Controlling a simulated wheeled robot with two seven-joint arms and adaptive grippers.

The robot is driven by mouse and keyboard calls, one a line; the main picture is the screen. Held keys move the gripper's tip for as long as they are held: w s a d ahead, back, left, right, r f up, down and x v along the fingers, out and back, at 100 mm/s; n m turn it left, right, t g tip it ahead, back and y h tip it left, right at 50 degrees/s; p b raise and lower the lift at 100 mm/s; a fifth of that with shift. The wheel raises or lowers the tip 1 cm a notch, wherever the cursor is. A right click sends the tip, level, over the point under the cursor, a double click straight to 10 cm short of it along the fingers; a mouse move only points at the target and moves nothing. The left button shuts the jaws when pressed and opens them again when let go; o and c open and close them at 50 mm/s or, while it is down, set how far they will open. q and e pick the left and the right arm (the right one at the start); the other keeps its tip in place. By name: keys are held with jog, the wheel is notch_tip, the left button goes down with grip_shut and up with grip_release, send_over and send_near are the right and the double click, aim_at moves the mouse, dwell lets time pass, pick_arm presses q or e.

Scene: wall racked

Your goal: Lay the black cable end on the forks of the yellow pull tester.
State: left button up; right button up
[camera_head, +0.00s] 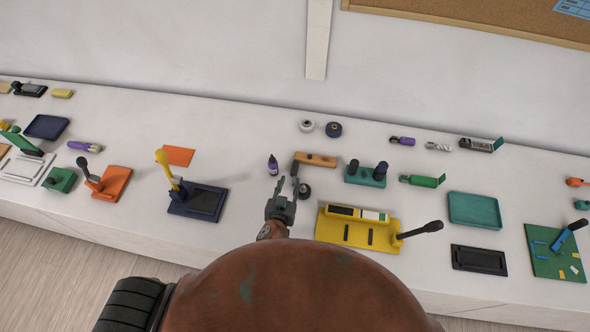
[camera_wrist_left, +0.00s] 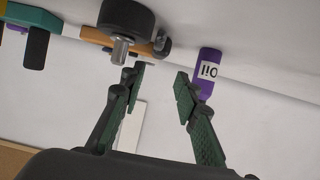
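The yellow pull tester (camera_head: 383,237) lies on the bench at the front, right of my left gripper. It has two dark bars on its plate and a black-handled lever. My left gripper (camera_head: 287,184) is open and empty, above the bench between a purple oil bottle (camera_head: 273,165) and a short black round piece (camera_head: 305,191). In the left wrist view the black piece (camera_wrist_left: 127,15) has a metal tip and lies beyond the left finger; the open fingers (camera_wrist_left: 160,81) do not touch it. I cannot tell whether it is the cable end. My right gripper is not in view.
An orange block (camera_head: 318,160) and a teal block with black knobs (camera_head: 366,177) stand behind. A navy plate with a yellow lever (camera_head: 198,200) is to the left. A teal tray (camera_head: 474,210) and black tray (camera_head: 479,260) are to the right.

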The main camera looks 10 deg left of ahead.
aim_at(294, 170)
pick_arm(q)
jog(key=x, duration=0.4)
jog(key=p+x, duration=0.1)
jog(key=x, duration=0.3)
jog(key=shift+w+d+f, duration=0.1)
jog(key=shift+w+f, duration=0.2)
jog(key=shift+f, duration=0.1)
jog(key=shift+c, duration=0.7)
grip_shut()
